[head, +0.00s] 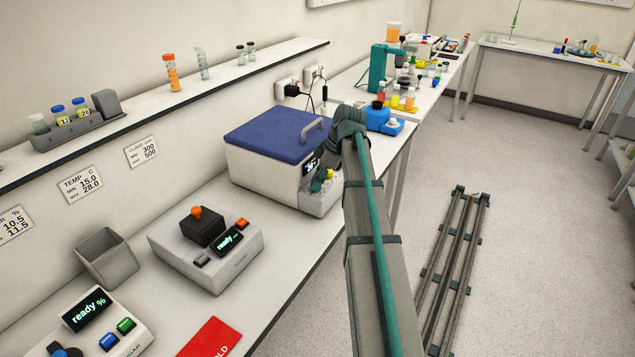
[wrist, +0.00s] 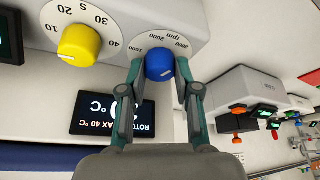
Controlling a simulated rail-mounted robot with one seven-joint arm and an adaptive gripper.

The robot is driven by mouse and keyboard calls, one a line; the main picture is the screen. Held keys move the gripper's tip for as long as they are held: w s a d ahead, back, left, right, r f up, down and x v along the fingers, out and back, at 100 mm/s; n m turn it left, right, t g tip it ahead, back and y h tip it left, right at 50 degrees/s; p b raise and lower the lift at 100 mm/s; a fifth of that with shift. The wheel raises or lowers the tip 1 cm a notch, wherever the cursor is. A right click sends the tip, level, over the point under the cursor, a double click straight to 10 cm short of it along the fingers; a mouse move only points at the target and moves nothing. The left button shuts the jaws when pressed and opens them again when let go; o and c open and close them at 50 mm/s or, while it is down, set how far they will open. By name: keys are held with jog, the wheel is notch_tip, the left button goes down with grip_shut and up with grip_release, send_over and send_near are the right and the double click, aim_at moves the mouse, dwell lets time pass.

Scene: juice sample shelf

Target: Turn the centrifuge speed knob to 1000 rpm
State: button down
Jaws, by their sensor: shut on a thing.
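The centrifuge (head: 262,172) is a white box with a blue lid (head: 275,135), standing on the bench in the head view. Its blue speed knob (wrist: 160,57) sits on a white dial marked 1000, 2000, 3000 and rpm, upside down in the wrist view. My gripper (wrist: 160,70) has one finger on each side of this knob and is shut on it; in the head view my gripper (head: 323,182) is at the front panel. I cannot tell the knob's exact setting. A yellow knob (wrist: 79,45) on a seconds dial is beside it.
A dark display (wrist: 105,112) shows °C text, partly hidden by a finger. A blue device (head: 380,120) stands beyond the centrifuge.

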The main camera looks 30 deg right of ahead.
jog(key=n, duration=0.1)
jog(key=n+g, duration=0.1)
jog(key=n+b, duration=0.1)
jog(key=shift+w+n, duration=0.25)
jog(key=shift+n, duration=0.15)
jog(key=n+g, duration=0.1)
jog(key=n, duration=0.1)
jog(key=shift+n+y, duration=0.3)
jog(key=n+p, duration=0.1)
jog(key=n+g+p, duration=0.1)
jog(key=n, duration=0.1)
jog(key=shift+r+g, duration=0.2)
jog(key=shift+g, duration=0.1)
jog(key=shift+f+n+g+p, duration=0.1)
jog(key=shift+n+g+p, duration=0.2)
jog(key=shift+n+p, duration=0.45)
jog(key=shift+f, duration=0.1)
jog(key=c, duration=0.8)
grip_release()
jog(key=shift+c, duration=0.2)
